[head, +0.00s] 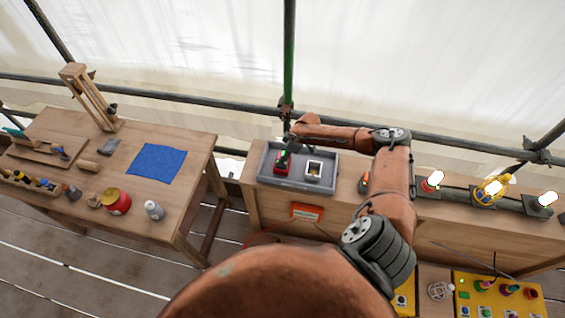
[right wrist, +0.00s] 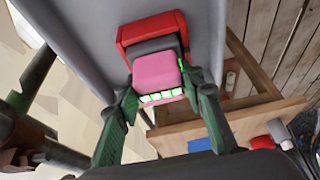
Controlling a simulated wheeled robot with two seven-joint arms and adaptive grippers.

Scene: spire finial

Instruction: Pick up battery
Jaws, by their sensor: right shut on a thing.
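The battery (right wrist: 155,72) shows in the right wrist view as a pink block with a row of lit green bars on its near edge. My right gripper (right wrist: 164,88) is shut on it, one green-lit finger on each side. A red and dark grey holder (right wrist: 135,32) is right behind the battery; I cannot tell whether the battery is still seated in it. In the head view my right gripper (head: 289,150) reaches down over the red holder (head: 281,168) in the grey tray (head: 266,160). The battery is mostly hidden there. My left gripper is not in view.
A pale box with a dark opening (head: 314,170) stands in the tray, right of the holder. Lit lamps (head: 434,181) stand on the bench to the right. A left table (head: 130,135) holds a blue cloth (head: 158,163) and several tools. A green pole (head: 288,60) rises behind the tray.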

